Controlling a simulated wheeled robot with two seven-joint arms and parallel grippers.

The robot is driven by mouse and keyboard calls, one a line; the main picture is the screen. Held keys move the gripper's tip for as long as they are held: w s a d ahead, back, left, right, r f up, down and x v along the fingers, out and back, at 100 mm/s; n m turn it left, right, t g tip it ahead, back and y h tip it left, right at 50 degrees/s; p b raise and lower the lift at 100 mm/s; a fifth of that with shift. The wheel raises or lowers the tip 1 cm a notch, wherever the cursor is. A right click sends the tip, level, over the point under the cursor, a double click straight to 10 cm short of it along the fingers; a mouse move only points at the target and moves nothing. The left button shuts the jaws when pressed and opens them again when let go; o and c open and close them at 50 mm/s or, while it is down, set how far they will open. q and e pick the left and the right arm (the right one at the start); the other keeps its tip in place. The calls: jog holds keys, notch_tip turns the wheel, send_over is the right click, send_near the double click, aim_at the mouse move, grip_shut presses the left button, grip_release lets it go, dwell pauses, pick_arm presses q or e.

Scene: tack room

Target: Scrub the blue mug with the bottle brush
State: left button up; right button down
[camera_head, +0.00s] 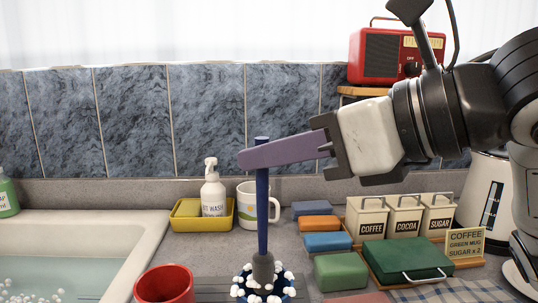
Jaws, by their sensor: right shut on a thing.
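My right gripper (255,157) comes in from the right, its purple fingers shut on the blue handle of the bottle brush (263,210). The brush stands upright, with the handle's top just above the fingers. Its grey lower part (263,267) reaches down into the mouth of the blue mug (272,298) at the bottom edge of the view. White foam blobs ring the mug's rim. The mug's lower part is cut off by the frame and the brush tip is hidden inside. My left gripper is not in view.
A red mug (165,284) stands just left of the blue mug. A sink (130,245) with sudsy water is at left. Behind are a yellow tray (187,223) with a soap bottle (213,190) and a white mug (247,212). Sponges (327,241), a green case (405,262) and canisters (405,220) stand right.

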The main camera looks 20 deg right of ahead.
aim_at(267, 213)
jog(key=shift+f+b, duration=2.7)
jog(key=shift+f, duration=0.25)
jog(key=shift+f+b, duration=0.5)
jog(key=shift+f, duration=0.25)
